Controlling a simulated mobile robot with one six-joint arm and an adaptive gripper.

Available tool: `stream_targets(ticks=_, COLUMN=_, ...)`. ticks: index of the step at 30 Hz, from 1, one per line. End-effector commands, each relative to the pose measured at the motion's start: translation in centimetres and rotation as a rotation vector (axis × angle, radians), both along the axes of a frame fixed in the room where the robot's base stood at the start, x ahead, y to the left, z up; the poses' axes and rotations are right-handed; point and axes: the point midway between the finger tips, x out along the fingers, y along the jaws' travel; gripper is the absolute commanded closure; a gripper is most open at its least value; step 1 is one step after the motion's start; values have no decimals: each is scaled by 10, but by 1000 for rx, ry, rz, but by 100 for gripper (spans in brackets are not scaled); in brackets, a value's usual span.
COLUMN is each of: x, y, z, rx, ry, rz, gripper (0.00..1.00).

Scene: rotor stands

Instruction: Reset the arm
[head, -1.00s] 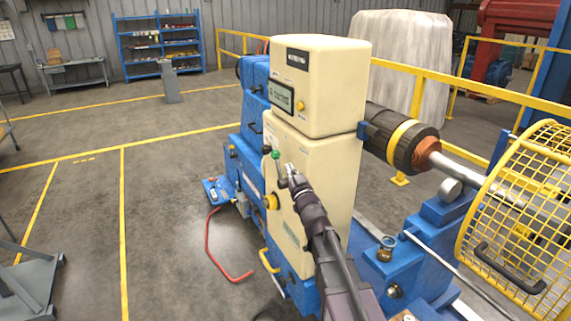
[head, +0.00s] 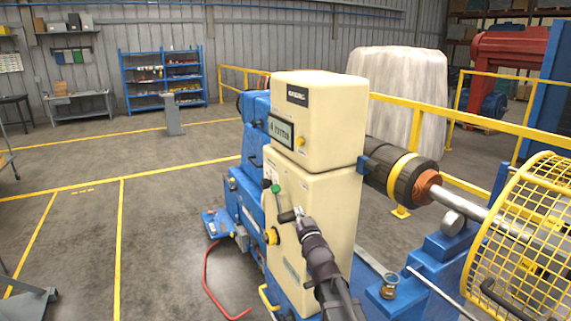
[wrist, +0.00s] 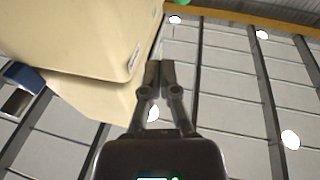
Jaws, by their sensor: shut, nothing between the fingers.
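My gripper (head: 298,216) is in the head view, in front of the cream cabinet of the blue machine (head: 312,215). Its fingertips are near a green-knobbed lever (head: 276,189) on the cabinet's left face; I cannot tell in this view how far apart they are. In the wrist view my gripper (wrist: 160,72) points upward with its fingers together and nothing between them. The underside and edge of the cream cabinet (wrist: 80,50) fill the upper left there, beside the fingers.
A rotor (head: 405,178) with a shaft lies to the right, by a yellow mesh guard (head: 520,235). A yellow railing (head: 470,128) runs behind. A red hose (head: 207,285) lies on the floor at left. The floor further left is largely clear.

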Motion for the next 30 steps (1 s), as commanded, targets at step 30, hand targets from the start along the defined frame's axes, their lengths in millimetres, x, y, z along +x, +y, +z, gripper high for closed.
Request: stream_targets(ticks=30, x=-131, y=-126, z=-191, rx=-116, ry=1184, rz=-402, gripper=100)
